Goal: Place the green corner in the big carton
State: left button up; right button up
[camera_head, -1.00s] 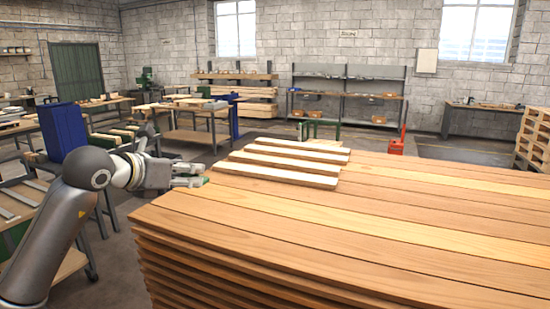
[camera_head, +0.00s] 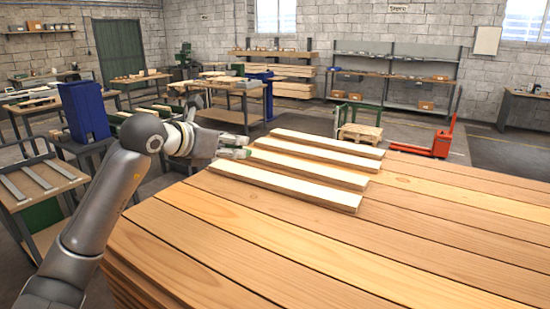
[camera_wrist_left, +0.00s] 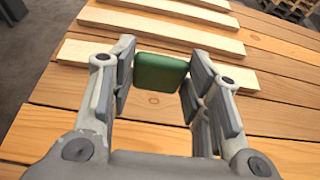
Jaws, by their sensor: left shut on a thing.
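My left gripper (camera_head: 236,147) is shut on the green corner (camera_wrist_left: 160,72), a small green block held between the two finger pads in the left wrist view. In the head view the green corner (camera_head: 238,152) shows only as a small bit of green at the fingertips. The gripper is over the left edge of the stack of boards, beside the loose planks. I see no big carton that I can make out for sure. My right gripper is not in view.
A large stack of wooden boards (camera_head: 400,250) fills the front right, with several loose planks (camera_head: 290,187) on top. A blue cabinet (camera_head: 84,111) and a cart with rails (camera_head: 42,183) stand at left. A red pallet jack (camera_head: 441,141) stands behind the stack.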

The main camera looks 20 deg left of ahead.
pick_arm(q)
jog(key=w+a+f+p, duration=0.1)
jog(key=w+a+f, duration=0.1)
jog(key=a, duration=0.1)
jog(key=w+a+f+p, duration=0.2)
jog(key=a+f, duration=0.1)
jog(key=a, duration=0.1)
jog(key=w+a+f+p, duration=0.2)
jog(key=a+f, duration=0.1)
jog(key=shift+w+a+f, duration=0.15)
jog(key=shift+w+a, duration=0.1)
jog(key=shift+w+a+f, duration=0.15)
jog(key=shift+a+f, duration=0.05)
jog(key=shift+f, duration=0.1)
jog(key=shift+w+a+f, duration=0.1)
jog(key=shift+a+f, duration=0.05)
jog(key=shift+f, duration=0.05)
notch_tip(320, 180, down, 2)
jog(key=shift+f+p, duration=0.1)
jog(key=shift+p, duration=0.8)
jog(key=shift+a+f, duration=0.1)
jog(key=shift+f, duration=0.5)
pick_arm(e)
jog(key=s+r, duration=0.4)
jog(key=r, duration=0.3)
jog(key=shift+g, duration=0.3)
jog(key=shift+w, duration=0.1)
